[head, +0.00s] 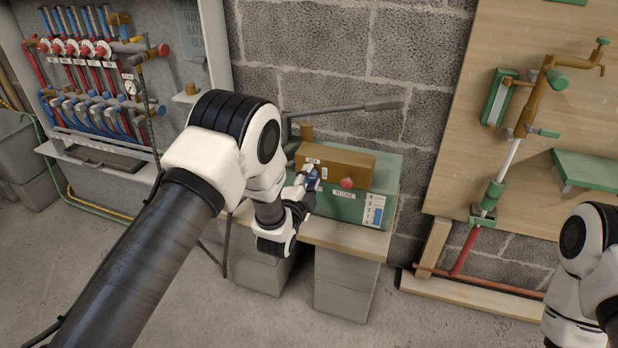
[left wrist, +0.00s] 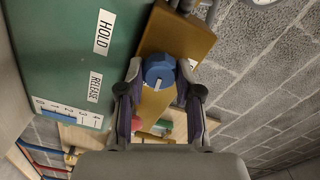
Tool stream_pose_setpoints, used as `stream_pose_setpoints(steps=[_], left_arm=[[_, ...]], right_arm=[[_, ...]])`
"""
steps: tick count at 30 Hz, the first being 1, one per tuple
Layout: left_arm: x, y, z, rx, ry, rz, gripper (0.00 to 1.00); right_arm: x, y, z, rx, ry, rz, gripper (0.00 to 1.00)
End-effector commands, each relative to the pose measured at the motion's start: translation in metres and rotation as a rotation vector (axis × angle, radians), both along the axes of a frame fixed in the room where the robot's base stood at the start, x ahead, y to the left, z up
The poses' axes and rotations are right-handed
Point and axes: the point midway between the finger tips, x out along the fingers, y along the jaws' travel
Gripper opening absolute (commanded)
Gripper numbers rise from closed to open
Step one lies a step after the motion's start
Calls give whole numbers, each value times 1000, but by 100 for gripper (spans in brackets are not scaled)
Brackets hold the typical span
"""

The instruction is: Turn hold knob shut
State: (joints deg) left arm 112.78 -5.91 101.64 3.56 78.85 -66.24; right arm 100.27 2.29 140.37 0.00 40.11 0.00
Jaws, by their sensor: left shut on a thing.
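The hold knob is blue with a white mark on its face and sits on the front of a tan block (head: 345,165) on a green unit (head: 385,180). It shows in the left wrist view (left wrist: 158,68) between the fingers, near a HOLD label (left wrist: 104,32). My left gripper (head: 306,184) is shut on this knob, with one finger on each side in the left wrist view (left wrist: 160,80). In the head view the gripper covers part of the knob. My right arm shows at the right edge, but its gripper is out of the picture.
A red knob (head: 347,183) sits right of the blue knob, above a RELEASE label (head: 343,194) and a white scale (head: 374,210). A grey lever (head: 370,105) reaches over the back. A manifold (head: 95,80) stands left; a pipe board (head: 480,120) stands right.

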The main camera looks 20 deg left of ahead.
Motion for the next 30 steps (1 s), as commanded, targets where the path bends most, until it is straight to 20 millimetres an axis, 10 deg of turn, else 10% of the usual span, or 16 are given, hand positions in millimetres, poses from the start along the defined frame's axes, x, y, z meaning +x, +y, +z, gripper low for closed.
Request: stream_pose_setpoints(steps=[26, 27, 30], left_arm=[[0, 0, -1, 180, -6, -1, 0], [0, 0, -1, 179, -6, -1, 45], [0, 0, -1, 179, -5, 0, 60]], right_arm=[[0, 0, 1, 0, 0, 0, 0], [0, 0, 1, 0, 0, 0, 0], [0, 0, 1, 0, 0, 0, 0]])
